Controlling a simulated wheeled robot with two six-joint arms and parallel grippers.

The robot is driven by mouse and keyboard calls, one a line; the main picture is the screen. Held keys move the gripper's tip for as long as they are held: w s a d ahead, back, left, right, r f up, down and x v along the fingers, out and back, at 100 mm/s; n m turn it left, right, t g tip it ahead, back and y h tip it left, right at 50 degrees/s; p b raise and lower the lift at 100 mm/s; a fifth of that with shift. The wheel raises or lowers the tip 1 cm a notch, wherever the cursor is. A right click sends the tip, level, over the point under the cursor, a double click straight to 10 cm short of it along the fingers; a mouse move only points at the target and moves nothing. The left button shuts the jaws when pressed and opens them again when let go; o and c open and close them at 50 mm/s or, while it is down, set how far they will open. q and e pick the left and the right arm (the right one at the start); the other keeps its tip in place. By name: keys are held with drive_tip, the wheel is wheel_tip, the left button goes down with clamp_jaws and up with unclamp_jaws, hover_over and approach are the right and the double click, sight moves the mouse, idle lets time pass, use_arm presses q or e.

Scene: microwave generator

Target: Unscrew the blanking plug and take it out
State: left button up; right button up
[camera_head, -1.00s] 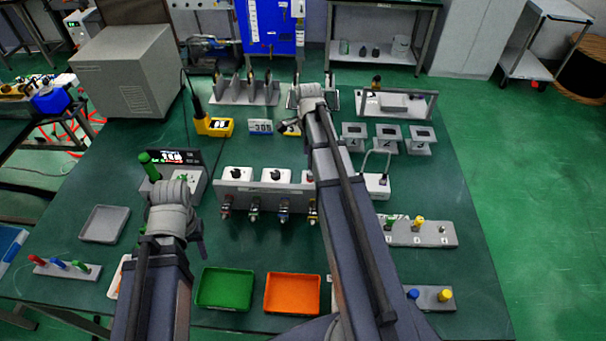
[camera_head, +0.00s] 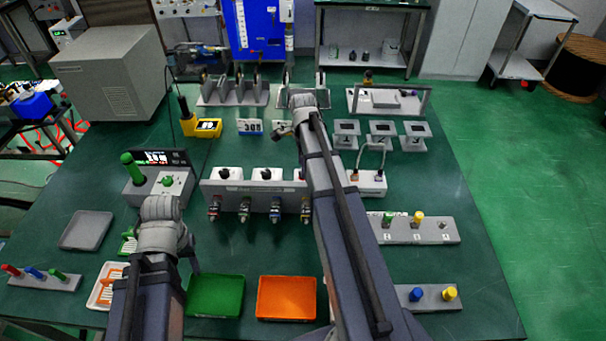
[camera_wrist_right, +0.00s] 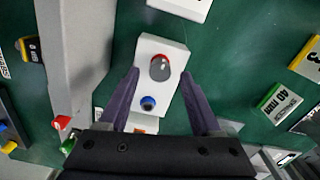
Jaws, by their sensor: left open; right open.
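My right gripper (camera_wrist_right: 160,73) is open in the right wrist view, one finger on each side of a white block. The white block (camera_wrist_right: 176,48) carries a dark knob with a red mark (camera_wrist_right: 160,67) and a blue ringed fitting with a dark centre (camera_wrist_right: 148,103). The fingers appear apart from both. I cannot tell which fitting is the blanking plug. In the head view a grey rack (camera_head: 235,190) holds white blocks on top and several coloured fittings along its front; my right arm hides its right end and the right gripper.
A green tray (camera_head: 215,296) and an orange tray (camera_head: 286,298) lie at the table's front. A grey tray (camera_head: 86,230) lies at left. A holder with blue and yellow plugs (camera_head: 432,297) is at front right. A grey cabinet (camera_head: 105,75) stands back left.

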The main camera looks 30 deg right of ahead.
drive_tip(key=shift+f+b, duration=0.35)
drive_tip(key=shift+f, duration=0.4)
drive_tip(key=shift+r, duration=0.1)
clamp_jaws()
